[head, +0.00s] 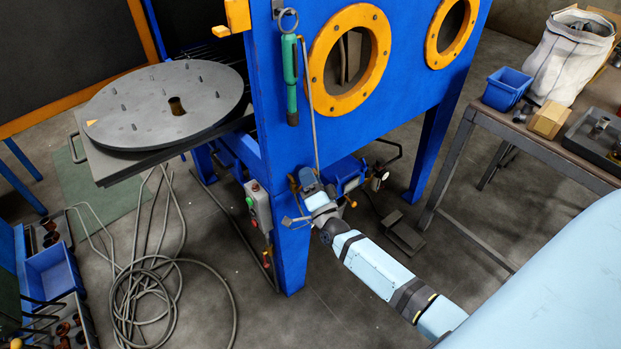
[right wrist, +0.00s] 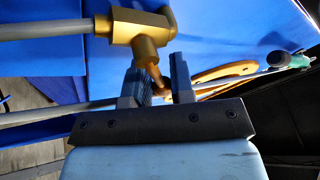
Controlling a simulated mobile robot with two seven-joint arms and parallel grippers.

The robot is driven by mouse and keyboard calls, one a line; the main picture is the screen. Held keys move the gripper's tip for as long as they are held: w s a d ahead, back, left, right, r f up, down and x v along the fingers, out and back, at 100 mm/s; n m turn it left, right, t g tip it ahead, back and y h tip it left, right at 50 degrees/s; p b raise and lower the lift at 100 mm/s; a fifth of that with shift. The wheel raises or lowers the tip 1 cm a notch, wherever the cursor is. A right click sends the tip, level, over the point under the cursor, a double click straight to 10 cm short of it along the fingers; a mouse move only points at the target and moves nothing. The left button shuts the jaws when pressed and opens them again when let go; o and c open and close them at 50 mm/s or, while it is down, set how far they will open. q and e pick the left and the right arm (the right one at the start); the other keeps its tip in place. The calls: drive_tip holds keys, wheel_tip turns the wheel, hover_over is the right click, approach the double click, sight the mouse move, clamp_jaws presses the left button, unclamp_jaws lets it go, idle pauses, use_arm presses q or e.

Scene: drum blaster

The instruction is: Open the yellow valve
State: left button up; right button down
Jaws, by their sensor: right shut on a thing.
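The yellow valve (right wrist: 140,30) shows in the right wrist view as a brass-coloured tee body on a grey pipe, with a thin stem pointing down toward my gripper. My right gripper (right wrist: 158,72) has its two fingers on either side of that stem and is shut on it. The stem's lower end is partly hidden by the fingers. In the head view my right gripper (head: 304,194) is at the front leg of the blue blasting cabinet (head: 340,130), below its portholes. My own wrist and gripper hide most of the valve there. My left gripper is not in view.
A control box (head: 258,208) with buttons is on the cabinet leg, left of my gripper. A blue bin (head: 347,172) is just right. A round turntable (head: 165,100) stands left, with coiled hoses (head: 150,290) on the floor. A workbench (head: 540,145) is at right.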

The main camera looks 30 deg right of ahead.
drive_tip(key=n+y, duration=0.1)
drive_tip(key=n, duration=0.1)
drive_tip(key=n+y, duration=0.1)
drive_tip(key=n, duration=0.1)
drive_tip(key=a+r+n+y+p, duration=0.1)
drive_tip(key=shift+n+t, duration=0.4)
drive_tip(key=n+y, duration=0.2)
drive_tip(key=n, duration=0.1)
drive_tip(key=a+n+y+p, duration=0.1)
drive_tip(key=n, duration=0.1)
drive_tip(key=shift+s+a+r, duration=0.1)
drive_tip(key=shift+r, duration=0.25)
drive_tip(key=n+y, duration=0.2)
drive_tip(key=shift+a+n+g, duration=0.3)
drive_tip(key=shift+a+n, duration=0.05)
drive_tip(key=shift+n, duration=0.05)
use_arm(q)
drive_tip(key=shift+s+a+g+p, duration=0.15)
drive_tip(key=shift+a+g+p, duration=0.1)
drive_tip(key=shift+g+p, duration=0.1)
use_arm(e)
drive_tip(key=shift+a+n+y, duration=0.15)
drive_tip(key=shift+n+y, duration=0.15)
drive_tip(key=shift+n, duration=0.3)
drive_tip(key=c, duration=1)
unclamp_jaws()
